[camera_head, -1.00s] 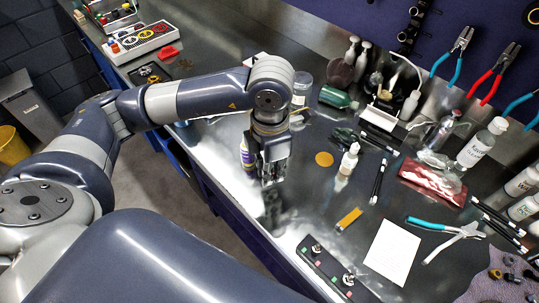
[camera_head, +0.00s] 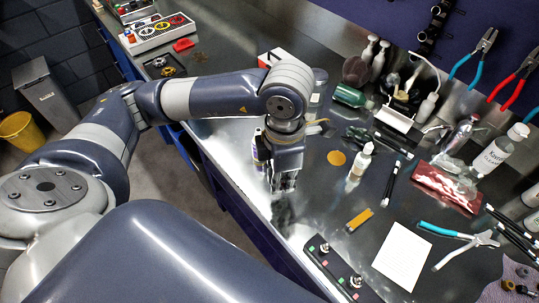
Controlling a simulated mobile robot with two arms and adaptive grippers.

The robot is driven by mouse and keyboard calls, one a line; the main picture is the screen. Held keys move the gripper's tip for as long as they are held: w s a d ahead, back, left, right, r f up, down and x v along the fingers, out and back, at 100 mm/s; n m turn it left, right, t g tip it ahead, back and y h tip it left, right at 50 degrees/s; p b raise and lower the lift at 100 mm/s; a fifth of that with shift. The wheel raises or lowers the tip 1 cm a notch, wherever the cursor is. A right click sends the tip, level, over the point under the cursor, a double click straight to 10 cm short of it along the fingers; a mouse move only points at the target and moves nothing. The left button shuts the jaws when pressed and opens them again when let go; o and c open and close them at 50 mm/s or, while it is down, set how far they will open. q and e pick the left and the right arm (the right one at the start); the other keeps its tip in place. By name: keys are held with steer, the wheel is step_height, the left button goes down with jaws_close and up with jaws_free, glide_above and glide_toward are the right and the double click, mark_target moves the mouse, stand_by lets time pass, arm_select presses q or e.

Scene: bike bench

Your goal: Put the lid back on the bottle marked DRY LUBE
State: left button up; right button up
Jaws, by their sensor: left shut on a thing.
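My left gripper (camera_head: 284,184) points down over the near edge of the bench, its fingers shut. What it holds is too dark and small to make out. A bottle with a purple and white label (camera_head: 258,148) shows just left of the gripper, mostly hidden behind it. A small white dropper bottle (camera_head: 360,162) stands upright to the right, apart from the gripper. I cannot read DRY LUBE on either bottle, and I cannot pick out a loose lid. My right gripper is not in view.
The metal bench (camera_head: 310,205) is clear around the gripper. An orange disc (camera_head: 337,158) and a yellow-brown strip (camera_head: 359,220) lie to the right. A black strip with knobs (camera_head: 330,268), white paper (camera_head: 402,255) and pliers (camera_head: 462,240) lie nearer. A green bottle (camera_head: 350,96) lies behind.

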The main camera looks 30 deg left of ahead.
arm_select(q)
steer(key=m, duration=0.4)
steer(key=shift+w+a+r+m, duration=0.1)
steer(key=shift+a+r+m, duration=0.05)
steer(key=shift+a+m, duration=0.15)
steer(key=m, duration=0.3)
steer(key=shift+w+r, duration=0.1)
steer(key=m, duration=0.6)
steer(key=shift+w+a+r+m, duration=0.15)
steer(key=shift+a+r+m, duration=0.15)
steer(key=shift+a, duration=0.1)
steer(key=m, duration=0.6)
steer(key=shift+w+a+r, duration=0.15)
steer(key=shift+a, duration=0.1)
steer(key=m, duration=0.6)
steer(key=shift+w+a+r, duration=0.15)
steer(key=shift+a+r, duration=0.1)
steer(key=shift+a, duration=0.05)
